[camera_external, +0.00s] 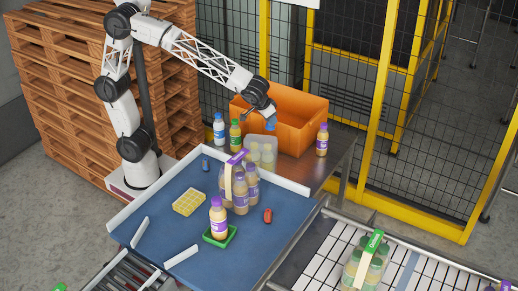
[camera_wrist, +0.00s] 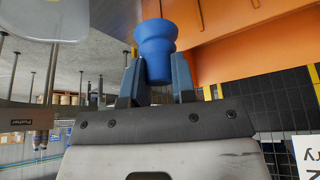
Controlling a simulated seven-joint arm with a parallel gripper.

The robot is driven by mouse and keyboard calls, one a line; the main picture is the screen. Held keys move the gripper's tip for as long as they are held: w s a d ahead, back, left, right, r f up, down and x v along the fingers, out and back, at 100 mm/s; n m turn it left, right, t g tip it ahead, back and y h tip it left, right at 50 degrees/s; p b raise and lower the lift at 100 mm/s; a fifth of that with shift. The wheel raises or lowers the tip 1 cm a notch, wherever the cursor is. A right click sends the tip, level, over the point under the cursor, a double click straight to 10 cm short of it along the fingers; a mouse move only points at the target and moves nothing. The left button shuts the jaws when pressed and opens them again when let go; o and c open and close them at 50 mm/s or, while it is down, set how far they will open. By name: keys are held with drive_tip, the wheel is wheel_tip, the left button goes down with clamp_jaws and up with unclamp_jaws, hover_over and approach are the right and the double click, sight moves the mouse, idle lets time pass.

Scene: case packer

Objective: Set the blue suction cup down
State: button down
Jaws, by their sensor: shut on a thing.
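The blue suction cup (camera_wrist: 155,45) is held between the two fingers of my gripper (camera_wrist: 158,80) in the wrist view, its flared end sticking out past the fingertips. In the external view, my gripper (camera_external: 270,117) hangs at the front wall of the orange crate, and the blue suction cup (camera_external: 271,126) shows small below it, just above the clear container. I cannot tell whether the cup touches anything below.
The orange crate (camera_external: 308,128) stands on the steel table (camera_external: 318,172). A clear container (camera_external: 253,141) and several bottles stand near it.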

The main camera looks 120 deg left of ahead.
drive_tip(key=w+d+r+m+h, duration=0.2)
drive_tip(key=w+d+m, duration=0.4)
drive_tip(key=d, duration=0.5)
drive_tip(key=w+d+r+m+t+h, duration=0.1)
drive_tip(key=w+d+r+m+h, duration=0.1)
drive_tip(key=w+d+m, duration=0.4)
drive_tip(key=w+d+r+m+h, duration=0.2)
drive_tip(key=w+d+r+m, duration=0.2)
drive_tip(key=d, duration=1.2)
drive_tip(key=w+m, duration=0.3)
drive_tip(key=w, duration=0.3)
drive_tip(key=shift+w+d+r+t+h, duration=0.3)
drive_tip(key=shift+w+t+h, duration=0.1)
drive_tip(key=shift+f, duration=2.5)
drive_tip(key=shift+f, duration=0.15)
drive_tip(key=shift+f, duration=2.35)
drive_tip(key=shift+f, duration=0.1)
drive_tip(key=c, duration=0.9)
unclamp_jaws()
drive_tip(key=shift+c, duration=0.2)
